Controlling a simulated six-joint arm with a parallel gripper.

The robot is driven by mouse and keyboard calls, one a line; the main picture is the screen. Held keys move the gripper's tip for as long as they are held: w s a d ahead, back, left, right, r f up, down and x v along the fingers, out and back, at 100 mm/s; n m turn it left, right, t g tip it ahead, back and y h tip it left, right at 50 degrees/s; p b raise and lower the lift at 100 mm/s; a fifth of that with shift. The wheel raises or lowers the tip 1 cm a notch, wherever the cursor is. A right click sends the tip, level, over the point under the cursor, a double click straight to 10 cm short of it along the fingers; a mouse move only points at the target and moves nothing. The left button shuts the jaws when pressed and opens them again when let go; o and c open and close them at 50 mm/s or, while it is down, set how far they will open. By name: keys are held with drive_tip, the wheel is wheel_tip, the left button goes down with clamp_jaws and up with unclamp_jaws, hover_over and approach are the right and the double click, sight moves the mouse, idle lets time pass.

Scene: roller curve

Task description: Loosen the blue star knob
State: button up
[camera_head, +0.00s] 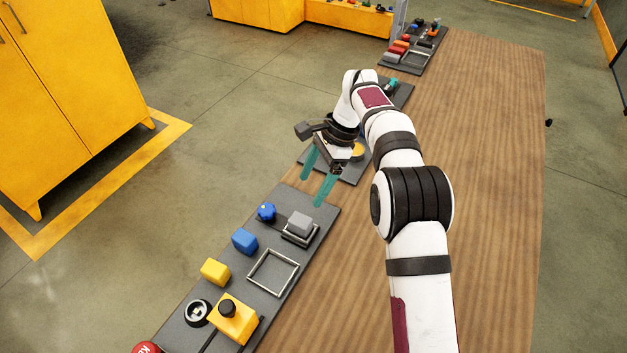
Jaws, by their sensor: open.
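The blue star knob (266,211) sits near the far left end of the near grey panel, standing up from its surface. My gripper (318,183) is above and beyond that end of the panel, to the upper right of the knob. Its two teal fingers are spread apart with nothing between them, and they point down toward the panel. The gripper is apart from the knob. The knob is fully in view.
The near panel (268,238) also bears a grey block (299,223), a blue block (245,241), a yellow block (215,271), a square frame (273,272) and a yellow box with black knob (232,318). The wooden table (480,130) is clear on the right.

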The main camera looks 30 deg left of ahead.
drive_tip(key=s+a+r+m+t+y, duration=0.1)
drive_tip(key=s+a+r+m+t, duration=0.1)
drive_tip(key=a+r+m, duration=0.3)
drive_tip(key=m, duration=0.2)
approach(267, 209)
drive_tip(key=shift+y, duration=0.3)
drive_tip(key=x, duration=0.8)
drive_tip(key=shift+d+f, duration=0.1)
drive_tip(key=shift+f, duration=0.25)
clamp_jaws()
